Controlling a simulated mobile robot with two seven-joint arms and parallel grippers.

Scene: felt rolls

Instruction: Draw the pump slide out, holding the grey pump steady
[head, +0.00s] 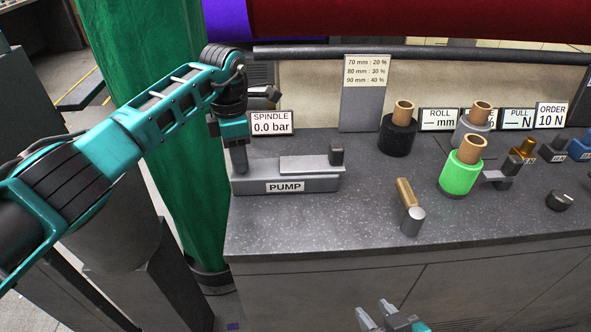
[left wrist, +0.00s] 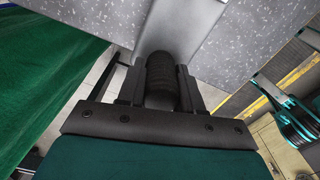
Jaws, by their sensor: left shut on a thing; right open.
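The grey pump (head: 262,184) sits on the speckled counter with a "PUMP" label on its front. My left gripper (head: 241,168) is at the pump's left end, pointing down. In the left wrist view its fingers (left wrist: 160,95) are shut on a dark ribbed post (left wrist: 160,72) of the pump. My right gripper (head: 391,318) is open and empty at the bottom of the head view, in front of the counter and away from the pump.
A black roll (head: 398,135) and a green roll (head: 461,174) stand further right. The spindle sign (head: 271,123) behind the pump reads 0.0 bar. Bare counter (head: 300,222) lies in front of the pump.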

